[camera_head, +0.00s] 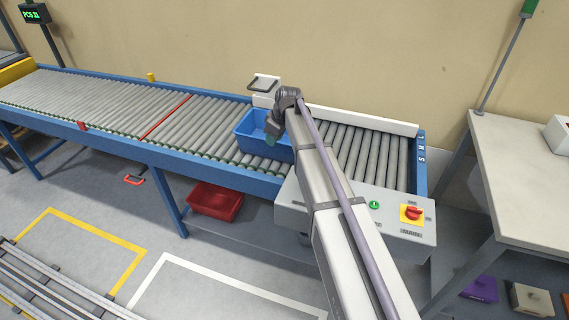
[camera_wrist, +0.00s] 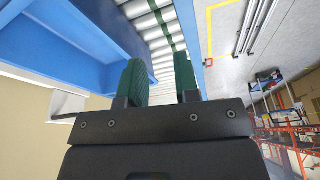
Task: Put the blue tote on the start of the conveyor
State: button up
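The blue tote (camera_head: 250,143) sits upright on the rollers toward the right part of the conveyor (camera_head: 190,125). My gripper (camera_head: 271,137) is at the tote, with its fingertips over or just inside it in the head view. In the wrist view, the two green fingers of my gripper (camera_wrist: 160,80) stand apart, with rollers showing between them. The tote (camera_wrist: 85,30) fills the upper left there, beside and partly behind the left finger. No tote wall is visibly clamped. My arm hides the tote's right end in the head view.
A control box (camera_head: 345,212) with a red switch and green button stands at the conveyor's front right. A red bin (camera_head: 214,202) is below the conveyor. A white-topped table (camera_head: 525,165) stands at right. The rollers left of the tote are clear.

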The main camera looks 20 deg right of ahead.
jog(key=s+a+r+m+g+h+p, duration=0.1)
jog(key=s+m, duration=0.7)
jog(key=s, duration=2.4)
jog(key=shift+a+m+g+h+p, duration=0.45)
jog(key=shift+g+h, duration=0.25)
jog(key=shift+h, duration=0.1)
jog(key=shift+r, duration=0.1)
